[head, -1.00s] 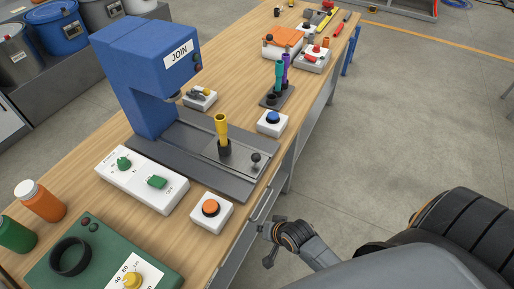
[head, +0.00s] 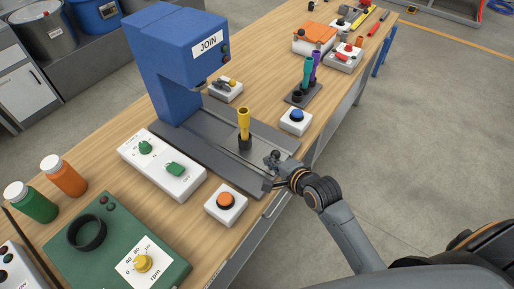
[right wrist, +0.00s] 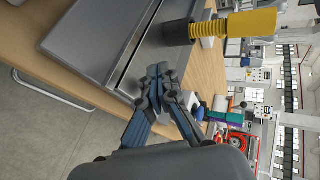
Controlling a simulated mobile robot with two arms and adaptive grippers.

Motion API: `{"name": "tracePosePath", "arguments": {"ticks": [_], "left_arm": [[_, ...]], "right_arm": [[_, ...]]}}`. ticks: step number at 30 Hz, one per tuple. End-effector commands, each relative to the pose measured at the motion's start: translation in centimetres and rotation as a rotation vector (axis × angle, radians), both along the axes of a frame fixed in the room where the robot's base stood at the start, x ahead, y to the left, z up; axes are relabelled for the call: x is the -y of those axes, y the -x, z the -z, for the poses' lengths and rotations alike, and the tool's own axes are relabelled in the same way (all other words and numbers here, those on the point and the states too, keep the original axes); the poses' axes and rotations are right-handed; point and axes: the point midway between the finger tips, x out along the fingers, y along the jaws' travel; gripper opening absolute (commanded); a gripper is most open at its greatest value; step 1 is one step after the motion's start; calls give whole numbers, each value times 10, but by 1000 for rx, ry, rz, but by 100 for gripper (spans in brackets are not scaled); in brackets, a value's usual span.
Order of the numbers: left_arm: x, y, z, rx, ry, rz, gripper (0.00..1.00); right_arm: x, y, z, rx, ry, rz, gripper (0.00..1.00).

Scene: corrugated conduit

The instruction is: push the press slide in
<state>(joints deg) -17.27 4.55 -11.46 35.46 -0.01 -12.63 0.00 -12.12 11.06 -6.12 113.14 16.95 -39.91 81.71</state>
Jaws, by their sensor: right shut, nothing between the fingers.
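The blue press (head: 175,60) labelled JOIN stands on the wooden bench. Its grey slide plate (head: 225,138) extends from under the head toward the bench's front edge. A yellow corrugated conduit (head: 244,120) stands upright in a black holder (head: 245,143) on the slide; it also shows in the right wrist view (right wrist: 235,26). My right gripper (head: 270,168) is shut and empty at the slide's front end; its fingertips (right wrist: 155,80) overlap the plate's edge in the right wrist view. I cannot tell whether they touch it. The slide's black knob is hard to separate from the gripper. My left gripper is out of view.
A white box with green controls (head: 162,165) and an orange button box (head: 226,205) sit left of the gripper. A blue button box (head: 296,121) and conduit rack (head: 303,94) stand beyond it.

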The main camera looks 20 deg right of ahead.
Motion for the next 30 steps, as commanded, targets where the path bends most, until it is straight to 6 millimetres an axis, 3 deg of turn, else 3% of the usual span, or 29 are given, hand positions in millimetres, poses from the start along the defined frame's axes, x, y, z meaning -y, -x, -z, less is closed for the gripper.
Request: {"name": "tracePosePath", "arguments": {"ticks": [6,13,30], "left_arm": [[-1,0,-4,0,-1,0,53],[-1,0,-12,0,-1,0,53],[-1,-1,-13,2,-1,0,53]], "right_arm": [[-11,-38,22,-1,2,-1,0],[-19,-68,21,0,2,-1,0],[-21,-77,23,0,2,-1,0]]}}
